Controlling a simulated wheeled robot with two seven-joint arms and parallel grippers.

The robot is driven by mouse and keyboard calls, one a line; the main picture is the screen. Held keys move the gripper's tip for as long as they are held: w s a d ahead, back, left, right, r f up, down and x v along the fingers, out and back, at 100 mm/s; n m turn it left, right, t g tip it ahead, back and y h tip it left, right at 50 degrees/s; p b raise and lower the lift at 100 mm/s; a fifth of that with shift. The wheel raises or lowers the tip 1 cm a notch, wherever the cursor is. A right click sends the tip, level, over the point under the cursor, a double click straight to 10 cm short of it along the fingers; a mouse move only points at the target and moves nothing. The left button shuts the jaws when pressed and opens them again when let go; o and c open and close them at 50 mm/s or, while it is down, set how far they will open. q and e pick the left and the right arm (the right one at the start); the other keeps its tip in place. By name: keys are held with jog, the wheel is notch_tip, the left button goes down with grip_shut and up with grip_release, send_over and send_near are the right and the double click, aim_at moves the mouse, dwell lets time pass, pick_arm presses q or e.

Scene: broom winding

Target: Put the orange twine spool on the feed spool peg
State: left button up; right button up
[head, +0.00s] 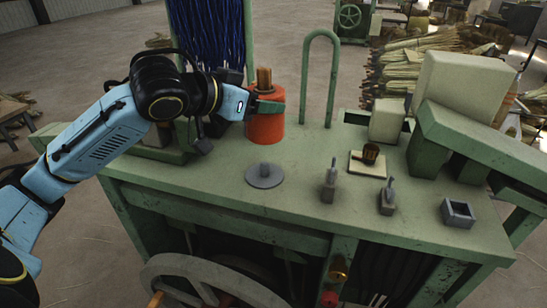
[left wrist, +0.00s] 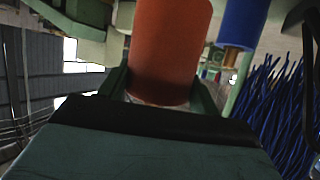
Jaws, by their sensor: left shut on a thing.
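That peg is bare. My left gripper (head: 266,106) is shut on the spool near its upper part. In the left wrist view, the orange spool (left wrist: 170,50) sits between the green fingers. I cannot tell whether its base touches the table. A wooden piece (head: 264,77) shows above its top. My right gripper is not in view.
Blue bristles (head: 207,35) hang behind my left arm. A green hoop (head: 334,75) stands right of the spool. Grey upright fittings (head: 329,183), a small brown cup (head: 370,153) and a square grey socket (head: 458,212) occupy the right side. A blue cylinder (left wrist: 243,22) shows beside the spool.

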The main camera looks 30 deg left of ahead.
aim_at(258, 144)
pick_arm(q)
jog(key=f, duration=0.2)
jog(key=s+f, duration=0.1)
jog(key=f, duration=0.1)
jog(key=shift+f, duration=0.65)
notch_tip(258, 144, down, 4)
jog(key=shift+w+f, duration=0.1)
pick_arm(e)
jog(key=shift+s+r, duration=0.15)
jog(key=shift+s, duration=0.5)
pick_arm(q)
jog(key=shift+f, duration=0.1)
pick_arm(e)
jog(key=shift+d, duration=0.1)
pick_arm(q)
jog(key=o, duration=1.2)
jog(key=shift+c, duration=0.2)
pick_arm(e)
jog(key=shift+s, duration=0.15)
